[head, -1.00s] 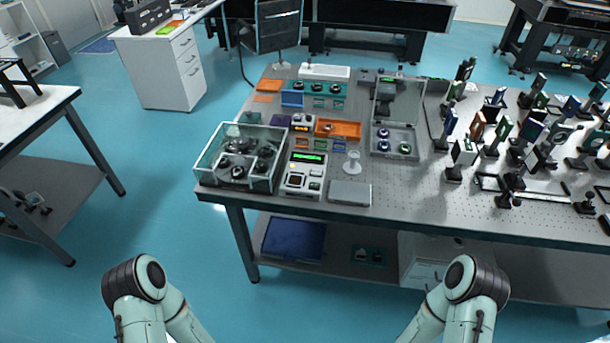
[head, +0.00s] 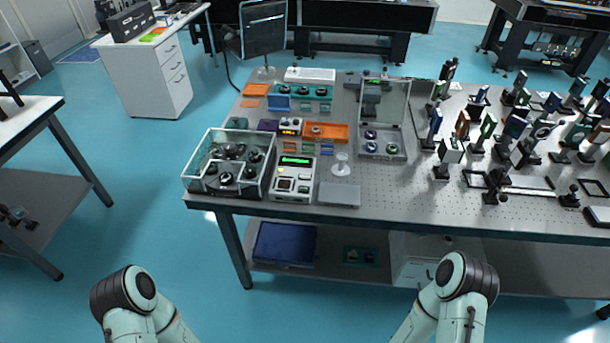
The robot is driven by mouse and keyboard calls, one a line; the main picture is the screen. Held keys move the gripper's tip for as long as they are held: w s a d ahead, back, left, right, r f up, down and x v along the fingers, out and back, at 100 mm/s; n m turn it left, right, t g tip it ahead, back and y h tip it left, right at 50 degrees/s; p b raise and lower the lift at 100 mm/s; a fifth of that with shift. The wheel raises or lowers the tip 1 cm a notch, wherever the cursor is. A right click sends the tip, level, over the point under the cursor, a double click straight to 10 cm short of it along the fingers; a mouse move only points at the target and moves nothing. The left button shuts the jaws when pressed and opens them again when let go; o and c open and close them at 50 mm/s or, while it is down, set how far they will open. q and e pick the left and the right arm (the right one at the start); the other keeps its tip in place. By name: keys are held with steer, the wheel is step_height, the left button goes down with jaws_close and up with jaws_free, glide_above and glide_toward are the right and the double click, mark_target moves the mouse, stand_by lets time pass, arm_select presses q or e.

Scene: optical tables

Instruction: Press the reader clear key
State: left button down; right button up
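A white reader (head: 293,178) with a green lit display (head: 295,161) stands near the front edge of the optical table, left of its middle. Its top face carries a dark square (head: 285,184) on the left and small keys on the right. The key labels are too small to read, so I cannot tell which is the clear key. My two arms show only at the bottom of the head view, well short of the table. Both grippers are out of view.
A clear glass box (head: 187,178) with dark round parts stands left of the reader. A grey flat plate (head: 339,194) and a small clear stemmed piece (head: 341,165) are at its right. An orange tray (head: 340,132) lies behind. Many mounted optics crowd the table's right side.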

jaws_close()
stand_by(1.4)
